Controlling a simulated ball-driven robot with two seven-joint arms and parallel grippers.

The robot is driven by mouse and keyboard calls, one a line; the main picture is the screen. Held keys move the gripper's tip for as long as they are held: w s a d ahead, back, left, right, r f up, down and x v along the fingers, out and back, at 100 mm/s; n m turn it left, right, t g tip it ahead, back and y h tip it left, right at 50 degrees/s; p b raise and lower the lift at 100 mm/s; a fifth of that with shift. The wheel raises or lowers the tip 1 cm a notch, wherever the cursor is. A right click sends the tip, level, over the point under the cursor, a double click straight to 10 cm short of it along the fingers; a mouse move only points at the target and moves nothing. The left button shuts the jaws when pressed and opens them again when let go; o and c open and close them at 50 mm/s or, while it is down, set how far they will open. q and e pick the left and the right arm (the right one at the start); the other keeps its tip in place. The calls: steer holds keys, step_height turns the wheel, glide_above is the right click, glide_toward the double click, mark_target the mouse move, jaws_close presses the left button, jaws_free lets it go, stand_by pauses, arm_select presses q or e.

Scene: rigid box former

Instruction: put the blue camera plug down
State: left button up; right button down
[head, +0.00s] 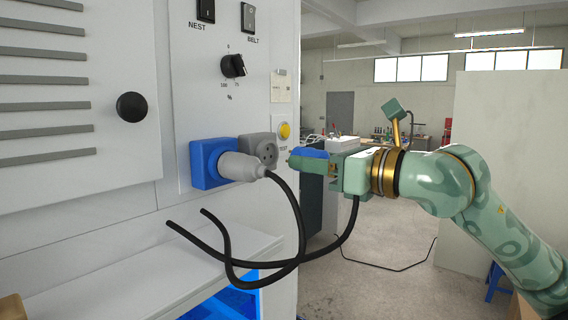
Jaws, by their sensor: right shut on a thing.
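My right gripper (300,162) is shut on the blue camera plug (313,153), held in the air to the right of the panel. Most of the plug is hidden by the gripper's fingers. A black cable (352,218) hangs below the gripper and curves down to the left. A light grey plug (240,167) sits in the blue socket (207,163) on the panel, with its own black cable hanging down. The grey socket (265,149) beside it has nothing in its face. My left gripper is not in view.
A white ledge (150,285) juts out under the panel, with a blue bin (238,299) below it. The two cables cross in front of the ledge. A yellow button (284,131) and a black dial (233,66) are on the panel. The floor to the right is mostly open.

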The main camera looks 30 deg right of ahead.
steer(key=shift+s, duration=0.25)
steer(key=shift+r, duration=0.1)
stand_by(0.4)
